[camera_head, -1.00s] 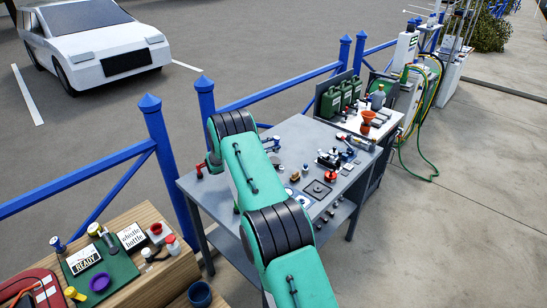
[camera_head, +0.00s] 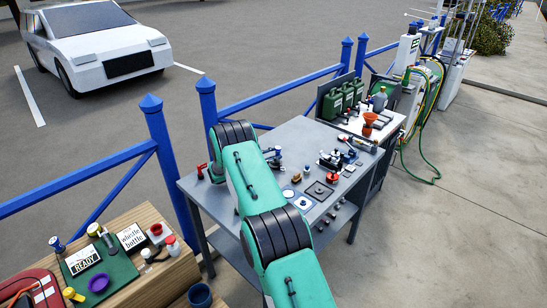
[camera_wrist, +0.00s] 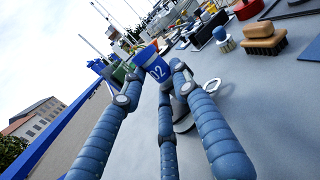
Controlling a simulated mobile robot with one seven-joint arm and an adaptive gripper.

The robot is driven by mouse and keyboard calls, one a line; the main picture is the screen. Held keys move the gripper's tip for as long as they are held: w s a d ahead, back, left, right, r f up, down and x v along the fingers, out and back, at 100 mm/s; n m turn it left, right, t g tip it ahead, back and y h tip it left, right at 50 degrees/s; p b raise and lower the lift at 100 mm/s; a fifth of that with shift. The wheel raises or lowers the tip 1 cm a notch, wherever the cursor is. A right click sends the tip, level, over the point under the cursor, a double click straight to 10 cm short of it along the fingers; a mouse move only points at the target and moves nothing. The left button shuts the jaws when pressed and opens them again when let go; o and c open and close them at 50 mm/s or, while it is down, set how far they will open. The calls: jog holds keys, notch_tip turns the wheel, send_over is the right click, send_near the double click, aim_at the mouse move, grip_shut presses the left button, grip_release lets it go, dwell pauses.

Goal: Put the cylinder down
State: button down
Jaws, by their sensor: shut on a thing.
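A blue cylinder (camera_wrist: 154,66) with "02" in white on its side is between the tips of my gripper (camera_wrist: 150,84) in the wrist view. My gripper's segmented blue fingers are shut on it. The cylinder is tilted in that picture. A grey work surface (camera_wrist: 258,95) lies behind and below the fingers. I cannot tell how far the cylinder's base is from it. In the head view my green arm reaches over the grey table (camera_head: 312,140), and it hides most of my gripper and the cylinder.
A wooden-backed brush (camera_wrist: 264,38) and a smaller round brush (camera_wrist: 225,40) stand right of the fingers. A flat square plate (camera_head: 319,190) and a red round part (camera_head: 332,177) lie on the table. A wooden bench (camera_head: 150,215) stands at lower left; a blue railing (camera_head: 160,150) runs behind.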

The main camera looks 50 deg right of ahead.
jog(key=shift+s+f, duration=0.1)
jog(key=shift+f, duration=0.35)
jog(key=shift+a+f, duration=0.1)
jog(key=shift+f, duration=0.1)
jog(key=c, duration=1.3)
grip_release()
jog(key=shift+s+f, duration=0.1)
jog(key=shift+c, duration=0.2)
jog(key=shift+f, duration=0.15)
jog(key=shift+r, duration=0.35)
jog(key=shift+a+r, duration=0.1)
jog(key=shift+a, duration=0.2)
jog(key=shift+w+r+p+v, duration=0.2)
jog(key=shift+p+v, duration=0.2)
jog(key=shift+v, duration=1.35)
jog(key=shift+w+r+p+v, duration=0.15)
jog(key=shift+p+v, duration=0.2)
jog(key=shift+v, duration=1.35)
